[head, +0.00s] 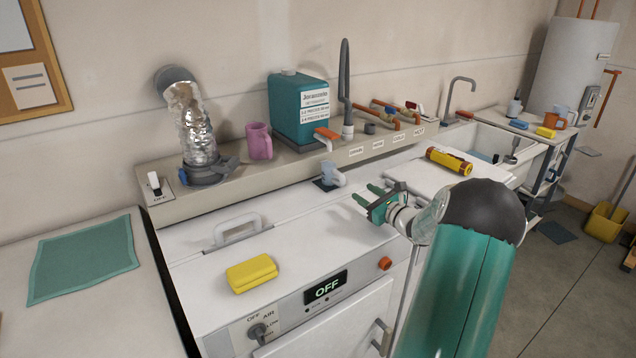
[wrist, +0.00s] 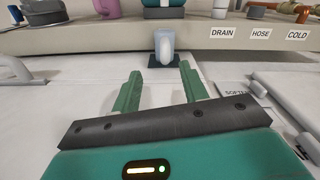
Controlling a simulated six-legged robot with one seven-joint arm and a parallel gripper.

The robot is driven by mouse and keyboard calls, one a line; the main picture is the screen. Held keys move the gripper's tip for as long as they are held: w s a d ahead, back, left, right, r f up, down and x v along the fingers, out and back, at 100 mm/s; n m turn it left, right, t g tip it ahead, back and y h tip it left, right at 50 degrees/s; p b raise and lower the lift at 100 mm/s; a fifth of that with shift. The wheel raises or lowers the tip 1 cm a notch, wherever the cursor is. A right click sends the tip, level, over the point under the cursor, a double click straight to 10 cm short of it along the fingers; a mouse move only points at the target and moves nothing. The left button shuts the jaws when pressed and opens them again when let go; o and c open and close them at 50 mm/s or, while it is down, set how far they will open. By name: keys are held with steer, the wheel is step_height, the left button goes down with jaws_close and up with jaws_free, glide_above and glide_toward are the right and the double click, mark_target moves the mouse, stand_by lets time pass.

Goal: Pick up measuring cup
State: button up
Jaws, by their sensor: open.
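A small pale blue-grey cup (head: 328,172), which looks like the measuring cup, stands on a dark square pad (head: 321,185) at the back of the white appliance top, against the raised ledge. The cup also shows in the wrist view (wrist: 164,46), beyond my fingertips and roughly between them. My gripper (head: 366,193) is to the right of the cup in the head view, open and empty. Its two green fingers also show in the wrist view (wrist: 160,72), apart from the cup with a gap of white surface between.
On the ledge stand a pink mug (head: 259,141), a teal detergent jug (head: 297,110) and a silver duct (head: 192,128). A grey handle (head: 237,230) and a yellow sponge (head: 251,273) are on the appliance top. A yellow flashlight (head: 449,161) lies to the right.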

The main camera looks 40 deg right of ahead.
mark_target(345, 178)
steer(key=shift+s+d, duration=0.1)
steer(key=shift+d, duration=0.25)
steer(key=w, duration=0.2)
steer(key=w+d, duration=0.1)
steer(key=w, duration=0.5)
steer(key=shift+w+d+f, duration=0.15)
steer(key=shift+d, duration=0.1)
steer(key=w, duration=0.5)
steer(key=shift+w, duration=0.15)
steer(key=shift+c, duration=0.4)
jaws_close()
